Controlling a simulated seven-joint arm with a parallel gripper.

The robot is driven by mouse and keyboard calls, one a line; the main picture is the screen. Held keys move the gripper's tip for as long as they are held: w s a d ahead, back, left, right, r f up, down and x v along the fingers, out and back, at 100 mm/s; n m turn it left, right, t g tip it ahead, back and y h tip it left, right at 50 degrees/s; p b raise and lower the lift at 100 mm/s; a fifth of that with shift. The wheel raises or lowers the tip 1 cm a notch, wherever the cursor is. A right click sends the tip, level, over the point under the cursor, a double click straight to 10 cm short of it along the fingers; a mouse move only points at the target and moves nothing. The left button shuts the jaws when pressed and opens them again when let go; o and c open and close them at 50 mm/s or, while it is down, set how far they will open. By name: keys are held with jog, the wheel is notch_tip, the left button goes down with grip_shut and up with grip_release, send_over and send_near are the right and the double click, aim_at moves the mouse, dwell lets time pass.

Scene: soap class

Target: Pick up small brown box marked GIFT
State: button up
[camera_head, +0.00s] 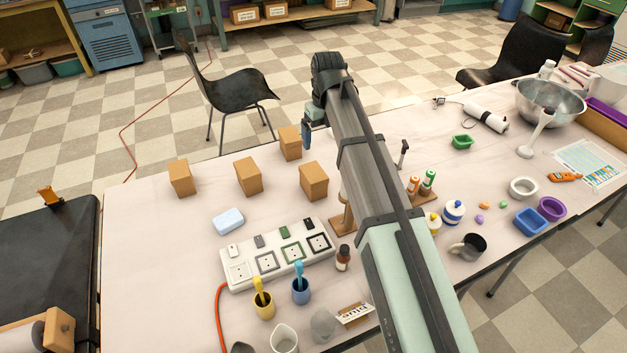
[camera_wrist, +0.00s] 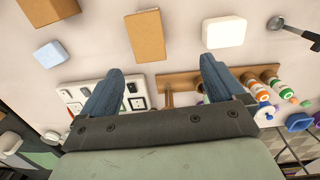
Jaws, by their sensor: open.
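Several plain brown boxes stand on the pale table in the head view: a left one (camera_head: 181,178), a middle one (camera_head: 249,176), a back one (camera_head: 290,143) and a right one (camera_head: 314,182). I can read no GIFT mark on any of them. My gripper (camera_head: 307,137) hangs by the back box in the head view, partly hidden by my arm. In the wrist view my gripper (camera_wrist: 161,66) has its blue fingers wide apart with nothing between them. One brown box (camera_wrist: 146,34) lies ahead of the fingers, and another (camera_wrist: 47,10) is at upper left.
A light blue block (camera_head: 228,222) and a white power strip (camera_head: 262,264) lie in front of the boxes. A white block (camera_wrist: 224,32) and a wooden rack (camera_wrist: 180,83) show in the wrist view. Yellow (camera_head: 262,305) and blue (camera_head: 300,290) cups stand nearer.

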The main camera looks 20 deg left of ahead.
jog(key=s+a, duration=0.2)
send_over(313, 172)
jog(key=f, duration=0.8)
jog(key=shift+s+f, duration=0.15)
jog(key=shift+s, duration=0.1)
jog(key=shift+w+f, duration=0.2)
jog(key=shift+f, duration=1.15)
jog(key=shift+w+f, duration=0.15)
jog(key=shift+f, duration=1.2)
jog(key=shift+c, duration=0.2)
jog(key=shift+r, duration=0.1)
jog(key=c, duration=1.2)
